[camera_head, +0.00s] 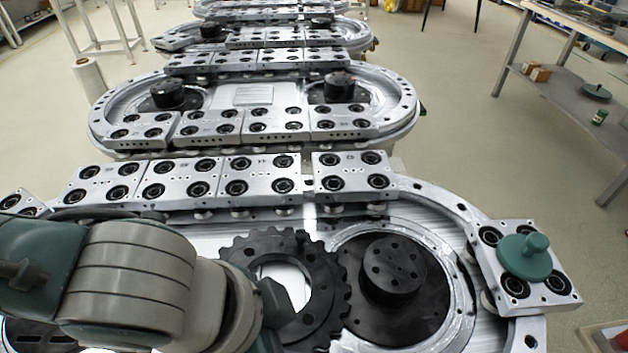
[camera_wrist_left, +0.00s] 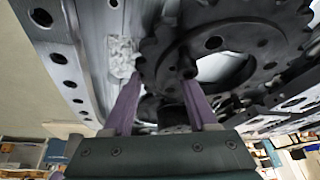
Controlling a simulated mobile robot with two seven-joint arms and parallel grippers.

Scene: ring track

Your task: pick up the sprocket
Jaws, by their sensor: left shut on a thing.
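The sprocket (camera_head: 330,277) is a black toothed ring with a large round hole. In the head view it is just left of the round black hub (camera_head: 395,268) on the near ring track, overlapping the edge of the hub's disc. My left arm comes in from the left, and its gripper is mostly hidden at the sprocket's left side. In the left wrist view the two purple fingers of my left gripper (camera_wrist_left: 161,78) are shut on the rim of the sprocket (camera_wrist_left: 236,38). I cannot tell whether the sprocket touches the track plate. My right gripper is not in view.
Metal carriages with black rollers (camera_head: 195,180) line the far side of the near track. A carriage at the right bears a green knobbed piece (camera_head: 525,257). More ring tracks (camera_head: 250,95) stand behind. A workbench (camera_head: 575,90) is at the right, with open floor between.

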